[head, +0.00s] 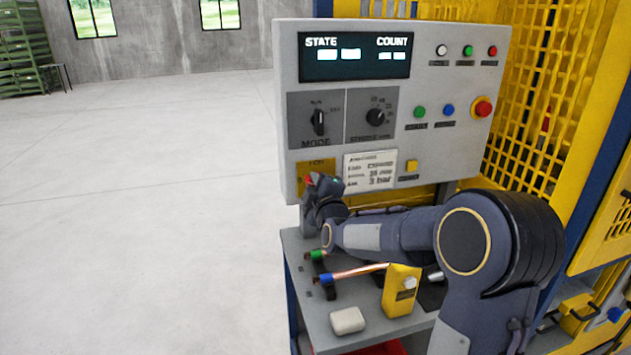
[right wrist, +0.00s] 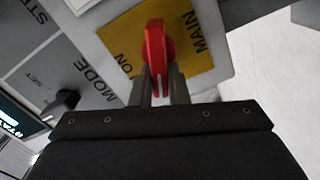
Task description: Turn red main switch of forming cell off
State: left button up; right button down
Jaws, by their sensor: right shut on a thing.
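The red main switch (right wrist: 155,45) sits on a yellow plate (right wrist: 195,50) marked MAIN and ON in the right wrist view. In the head view the yellow plate (head: 312,166) is at the lower left of the grey control panel (head: 440,85), and the switch is mostly hidden there by my right gripper (head: 312,182). My right gripper's two fingers (right wrist: 160,88) are shut on the red handle, one on each side of it. The handle lies along the length of the fingers in the right wrist view. My left gripper is not in view.
Below the panel a grey shelf (head: 318,322) carries a copper tube (head: 358,271), a yellow box (head: 399,293) and a white block (head: 347,320). A MODE knob (head: 318,122) is above the yellow plate. Yellow mesh fencing (head: 545,110) stands at right. Open floor lies at left.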

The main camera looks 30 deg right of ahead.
jog(key=shift+a+f+n, duration=0.1)
jog(key=shift+f+n, duration=0.1)
jog(key=shift+n, duration=0.9)
jog(key=shift+f+n, duration=0.15)
jog(key=shift+n, duration=0.95)
jog(key=c, duration=1.4)
grip_release()
jog(key=v, duration=0.7)
jog(key=shift+s, duration=0.4)
jog(key=shift+f, duration=0.1)
